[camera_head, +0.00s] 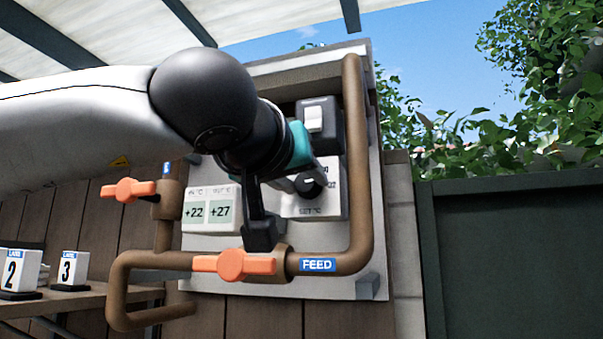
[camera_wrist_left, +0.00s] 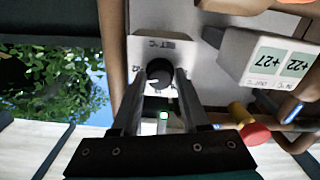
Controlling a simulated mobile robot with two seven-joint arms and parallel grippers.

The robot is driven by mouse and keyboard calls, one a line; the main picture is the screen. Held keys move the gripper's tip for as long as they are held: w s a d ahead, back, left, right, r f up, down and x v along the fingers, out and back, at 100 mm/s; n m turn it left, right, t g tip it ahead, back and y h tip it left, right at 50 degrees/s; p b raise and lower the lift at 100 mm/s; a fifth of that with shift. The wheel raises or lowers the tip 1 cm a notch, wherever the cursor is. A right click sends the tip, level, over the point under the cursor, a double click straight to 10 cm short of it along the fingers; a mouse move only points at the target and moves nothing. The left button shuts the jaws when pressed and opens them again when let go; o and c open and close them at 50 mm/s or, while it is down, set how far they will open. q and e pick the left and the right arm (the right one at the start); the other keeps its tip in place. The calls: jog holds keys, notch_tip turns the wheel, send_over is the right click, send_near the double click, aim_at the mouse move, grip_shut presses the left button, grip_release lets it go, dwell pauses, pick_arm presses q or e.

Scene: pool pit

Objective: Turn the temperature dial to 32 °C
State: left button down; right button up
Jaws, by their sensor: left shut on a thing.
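The temperature dial (camera_head: 309,186) is a black round knob on a pale "SET °C" plate (camera_head: 325,207) fixed to the wall panel. The dial also shows in the wrist view (camera_wrist_left: 159,72), where the picture is upside down. My left gripper (camera_head: 298,181) is at the dial. In the wrist view its fingers (camera_wrist_left: 160,78) lie on either side of the knob and are shut on it. A white mark shows on the knob, but the exact setting cannot be read. Finger parts hide some of the scale. My right gripper is in neither view.
A display (camera_head: 207,211) left of the dial reads +22 and +27. Brown pipes with orange valve handles (camera_head: 233,265) (camera_head: 128,190) run around the panel. Numbered blocks (camera_head: 69,268) stand at lower left.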

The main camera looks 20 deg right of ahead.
pick_arm(q)
jog(key=shift+m, duration=1)
jog(key=shift+f+p, duration=0.1)
jog(key=shift+p, duration=0.2)
jog(key=shift+c, duration=2.1)
grip_release()
